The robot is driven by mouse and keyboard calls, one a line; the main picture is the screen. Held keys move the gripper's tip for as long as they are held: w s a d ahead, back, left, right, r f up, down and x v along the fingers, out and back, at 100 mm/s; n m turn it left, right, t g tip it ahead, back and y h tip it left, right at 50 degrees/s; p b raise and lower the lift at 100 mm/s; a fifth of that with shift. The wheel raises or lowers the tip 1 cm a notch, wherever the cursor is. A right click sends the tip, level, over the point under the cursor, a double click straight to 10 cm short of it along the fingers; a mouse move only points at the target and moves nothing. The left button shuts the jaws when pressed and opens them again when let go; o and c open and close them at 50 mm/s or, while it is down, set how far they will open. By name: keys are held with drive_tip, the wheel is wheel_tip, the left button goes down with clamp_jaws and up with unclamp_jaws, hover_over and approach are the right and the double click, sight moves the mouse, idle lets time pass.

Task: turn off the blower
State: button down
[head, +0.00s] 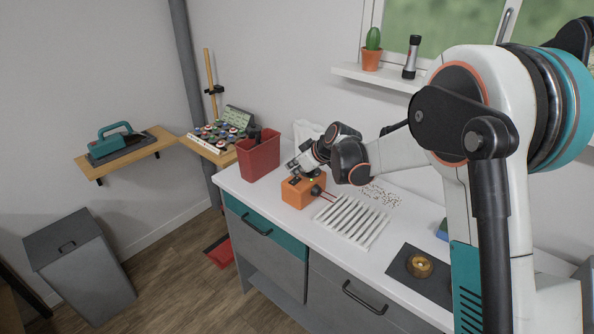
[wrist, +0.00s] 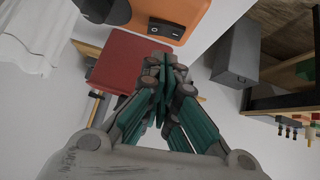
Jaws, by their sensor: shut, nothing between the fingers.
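The blower seems to be the orange box (head: 303,193) on the white counter, with a small green light (head: 311,180) on top and a dark round part on its side. In the wrist view the orange box (wrist: 188,12) is at the top edge, and a black rocker switch (wrist: 165,27) shows on its face. My gripper (wrist: 160,62) is shut and empty, with its tips just below the switch in that picture; I cannot tell if they touch the box. In the head view my gripper (head: 292,165) is over the box's back left part, partly hidden by my arm.
A red bin (head: 258,158) stands left of the box. A white slatted rack (head: 350,221) lies to its right, with small scattered bits (head: 380,195) behind. A dark mat (head: 405,270) carries a brass-coloured round piece (head: 420,265). A shelf (head: 375,78) holds a cactus and flashlight.

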drive_tip(key=p+v, duration=0.2)
drive_tip(key=v, duration=0.9)
drive_tip(key=shift+a+r+p, duration=0.2)
drive_tip(key=shift+r+p, duration=0.15)
drive_tip(key=shift+p, duration=0.05)
